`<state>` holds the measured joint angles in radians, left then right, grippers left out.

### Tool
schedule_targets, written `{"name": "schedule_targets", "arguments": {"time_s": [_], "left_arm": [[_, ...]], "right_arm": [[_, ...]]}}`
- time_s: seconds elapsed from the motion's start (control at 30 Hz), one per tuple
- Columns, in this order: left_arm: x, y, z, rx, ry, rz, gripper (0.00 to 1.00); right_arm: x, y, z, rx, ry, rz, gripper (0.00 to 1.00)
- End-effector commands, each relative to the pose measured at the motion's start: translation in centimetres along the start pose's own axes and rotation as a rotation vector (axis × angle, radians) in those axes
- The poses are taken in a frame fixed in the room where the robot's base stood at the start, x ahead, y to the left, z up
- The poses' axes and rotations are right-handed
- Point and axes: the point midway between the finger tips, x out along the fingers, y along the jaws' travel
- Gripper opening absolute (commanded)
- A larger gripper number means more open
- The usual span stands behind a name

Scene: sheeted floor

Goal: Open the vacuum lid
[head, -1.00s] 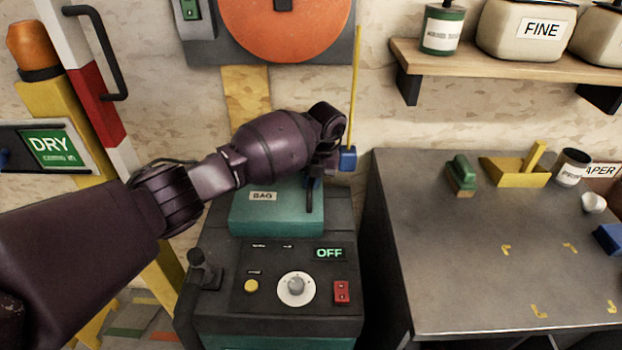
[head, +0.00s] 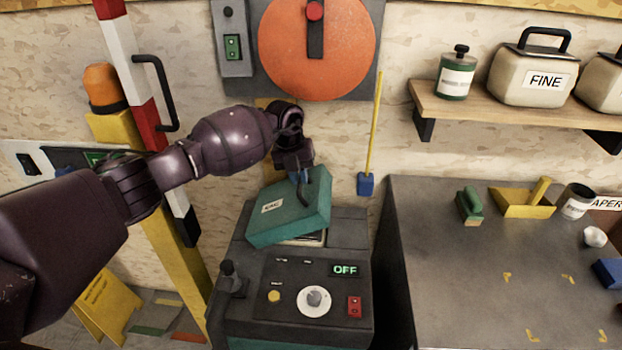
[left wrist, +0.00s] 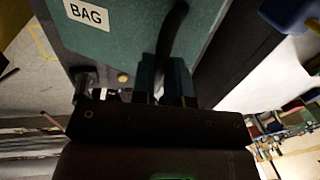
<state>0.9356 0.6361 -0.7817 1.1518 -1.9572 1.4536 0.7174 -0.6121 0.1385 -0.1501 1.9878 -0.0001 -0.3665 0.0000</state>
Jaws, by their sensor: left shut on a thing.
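The vacuum (head: 262,268) is a dark box with a control panel and a display reading OFF. Its teal lid (head: 272,220), labelled BAG, is lifted and tilted above the vacuum's top, with a light opening showing under its front edge. My left gripper (head: 305,177) is shut on the lid's dark handle (head: 307,190) at the lid's right side. In the left wrist view the lid (left wrist: 125,40) fills the upper middle, and the fingers (left wrist: 165,80) close around the dark handle. My right gripper is not in view.
A grey workbench (head: 470,270) with a green brush (head: 469,206) and yellow dustpan (head: 525,203) stands right of the vacuum. A red-and-white barrier post (head: 135,70) is at the left. An orange disc (head: 345,50) hangs on the wall behind.

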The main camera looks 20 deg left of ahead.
Motion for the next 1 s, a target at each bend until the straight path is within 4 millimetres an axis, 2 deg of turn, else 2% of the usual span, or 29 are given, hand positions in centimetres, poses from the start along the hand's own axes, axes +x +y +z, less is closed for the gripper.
{"name": "schedule_targets", "arguments": {"time_s": [0.1, 0.3, 0.7, 0.73, 0.87, 0.9, 1.0], "left_arm": [[-0.7, 1.1, 0.0, -0.002, 0.0, 0.006, 0.0], [-0.9, 1.9, -0.1, -0.003, 0.003, 0.009, 0.0], [-0.7, 2.3, -0.1, -0.004, 0.006, 0.013, 0.0], [-0.7, 2.3, -0.1, -0.004, 0.007, 0.013, 0.17], [-0.8, 2.2, -0.1, -0.004, 0.006, 0.011, 0.37], [-0.8, 2.1, -0.1, -0.004, 0.005, 0.01, 0.4], [-0.9, 2.0, -0.1, -0.003, 0.004, 0.008, 0.4]], "right_arm": [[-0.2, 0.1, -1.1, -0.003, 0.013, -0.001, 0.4], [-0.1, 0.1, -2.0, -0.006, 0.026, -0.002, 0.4], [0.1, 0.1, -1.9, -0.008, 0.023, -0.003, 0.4], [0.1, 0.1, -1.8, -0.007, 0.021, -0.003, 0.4], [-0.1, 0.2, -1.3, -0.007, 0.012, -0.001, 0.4], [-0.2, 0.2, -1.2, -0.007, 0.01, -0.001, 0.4], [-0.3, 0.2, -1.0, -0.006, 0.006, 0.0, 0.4]]}}
